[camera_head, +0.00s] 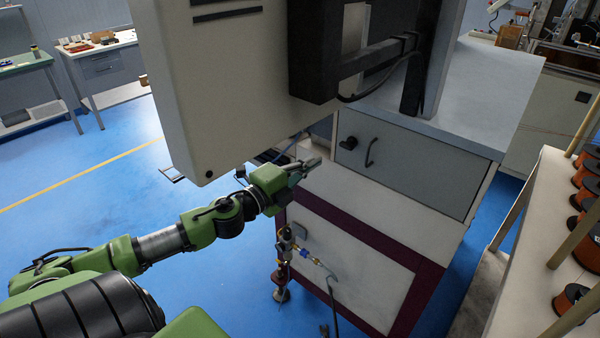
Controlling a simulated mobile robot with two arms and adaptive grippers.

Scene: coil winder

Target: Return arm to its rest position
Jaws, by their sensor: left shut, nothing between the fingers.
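My left arm is green and grey and comes in from the lower left. It reaches toward the machine at the picture's centre. My left gripper (311,165) is shut and empty. It is below the beige control box (222,90) and in front of the white machine cabinet (385,205). I cannot tell whether the gripper touches the cabinet. My right gripper is not in view.
A grey cabinet drawer (405,165) with a black handle is right of the gripper. A pipe fitting (287,245) is on the lower cabinet front. Orange wire spools (590,190) stand at the right. Blue floor (110,190) is clear at the left.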

